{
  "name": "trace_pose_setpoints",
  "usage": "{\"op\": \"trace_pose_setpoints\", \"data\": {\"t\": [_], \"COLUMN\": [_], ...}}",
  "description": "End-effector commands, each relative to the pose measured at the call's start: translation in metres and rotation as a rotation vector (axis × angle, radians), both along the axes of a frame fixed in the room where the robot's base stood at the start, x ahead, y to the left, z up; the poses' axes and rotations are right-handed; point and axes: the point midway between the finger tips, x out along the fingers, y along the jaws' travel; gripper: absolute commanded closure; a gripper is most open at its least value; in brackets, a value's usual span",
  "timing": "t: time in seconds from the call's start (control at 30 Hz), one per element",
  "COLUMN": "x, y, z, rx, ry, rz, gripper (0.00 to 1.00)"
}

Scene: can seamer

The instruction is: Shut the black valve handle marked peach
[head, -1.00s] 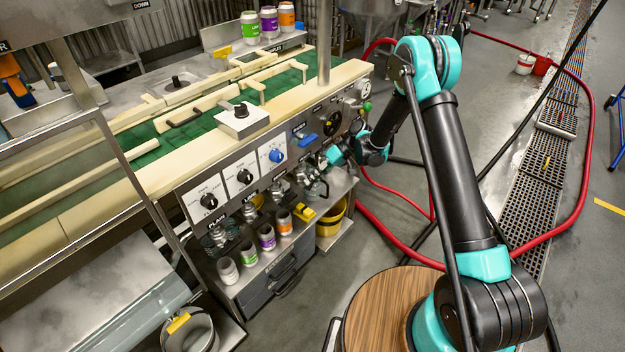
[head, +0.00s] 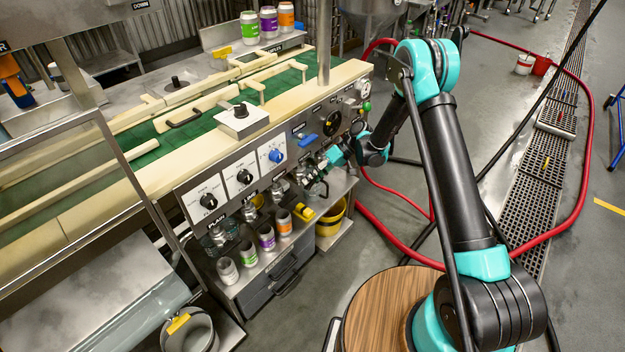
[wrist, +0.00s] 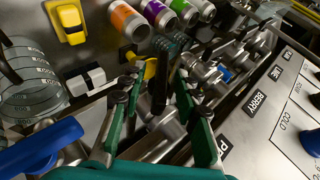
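My gripper (wrist: 160,88) is open in the wrist view, its two green fingers with dark tips spread apart. A black valve handle (wrist: 160,85) stands between the fingers, with a gap on each side visible in this view. A label beginning with P (wrist: 222,148) is on the panel beside the right finger, partly hidden by it. In the head view my gripper (head: 316,180) is at the right end of the row of valves under the control panel. The black handle cannot be made out there.
A blue handle (wrist: 40,148) is close at the left of the wrist view. Several cans (head: 267,237) stand on the shelf below the valves. A yellow-handled item (wrist: 68,20) lies near them. The control panel (head: 240,175) borders the valves.

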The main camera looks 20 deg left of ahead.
Motion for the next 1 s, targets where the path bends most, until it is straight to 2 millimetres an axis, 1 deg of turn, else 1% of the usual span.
{"op": "trace_pose_setpoints", "data": {"t": [0.13,0.27,0.5,0.7,0.83,1.0], "x": [0.002,0.008,0.030,0.046,0.052,0.055], "y": [-0.002,-0.011,-0.040,-0.061,-0.069,-0.073], "z": [0.002,0.011,0.043,0.066,0.074,0.078], "rx": [0.000,-0.001,0.000,0.000,0.000,0.000], "ry": [0.000,0.000,0.000,0.000,0.000,0.000], "rz": [0.000,-0.002,-0.003,-0.001,-0.001,0.000], "gripper": [0.68,0.68,0.68,0.68,0.68,0.68]}}
